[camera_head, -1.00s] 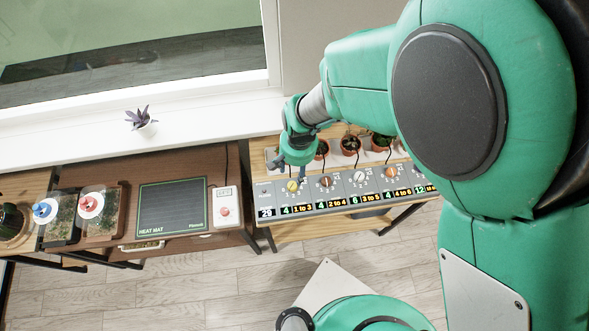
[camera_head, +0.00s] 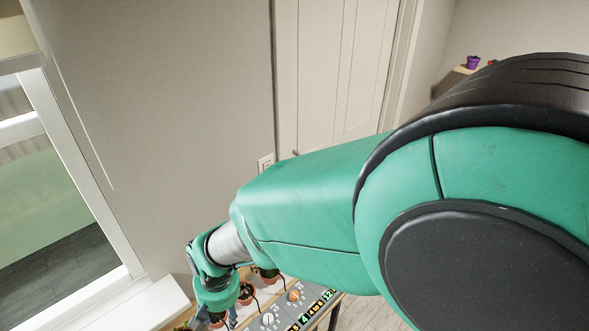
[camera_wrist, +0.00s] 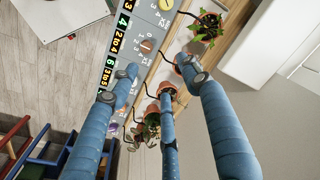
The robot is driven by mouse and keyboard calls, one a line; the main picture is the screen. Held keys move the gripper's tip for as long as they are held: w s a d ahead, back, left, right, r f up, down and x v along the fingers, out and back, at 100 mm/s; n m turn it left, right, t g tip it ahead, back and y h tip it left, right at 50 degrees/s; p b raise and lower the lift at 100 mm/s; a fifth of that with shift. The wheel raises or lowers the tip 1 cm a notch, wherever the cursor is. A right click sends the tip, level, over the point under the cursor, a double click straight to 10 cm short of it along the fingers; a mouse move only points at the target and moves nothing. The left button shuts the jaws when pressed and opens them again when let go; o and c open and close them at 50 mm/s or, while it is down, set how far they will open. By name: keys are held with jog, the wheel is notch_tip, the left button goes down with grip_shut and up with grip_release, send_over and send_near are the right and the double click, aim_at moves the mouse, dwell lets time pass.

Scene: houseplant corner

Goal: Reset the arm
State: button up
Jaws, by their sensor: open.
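My gripper (camera_wrist: 158,76) shows as three blue fingers in the wrist view, spread apart with nothing between them. The fingers are over a grey control panel (camera_wrist: 128,42) with round knobs and lit number displays. An orange knob (camera_wrist: 147,46) shows just beyond the fingertips, apart from them as far as I can see. In the head view my green arm reaches down to the lower left, and the wrist is above the near end of the same panel (camera_head: 284,311). The fingers are mostly cut off at the bottom edge there.
Potted plants, such as one pot (camera_head: 246,293), stand in a row close behind the panel. A leafy plant (camera_wrist: 206,30) is beside my fingers. A window (camera_head: 55,205) and sill (camera_head: 145,308) are at left. A door (camera_head: 335,75) is behind. A purple pot (camera_head: 473,62) stands far right.

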jog(key=w+d+r+m+t+b, duration=0.1)
jog(key=w+d+r, duration=0.1)
jog(key=d+r, duration=0.75)
jog(key=w+d+r+m+t, duration=0.1)
jog(key=w+d+r+t, duration=0.15)
jog(key=d+r, duration=0.7)
jog(key=s+d+r+m, duration=0.1)
jog(key=s+d+r, duration=0.1)
jog(key=d, duration=0.5)
jog(key=s+d+r+m+t+h+b, duration=0.1)
jog(key=s+d+r, duration=0.2)
jog(key=s+d, duration=0.2)
jog(key=s+d+r, duration=0.2)
jog(key=s+d, duration=0.2)
jog(key=d, duration=0.5)
jog(key=shift+s+d+r+m+t, duration=0.15)
jog(key=shift+r+m+t, duration=0.1)
jog(key=shift+m+t, duration=0.15)
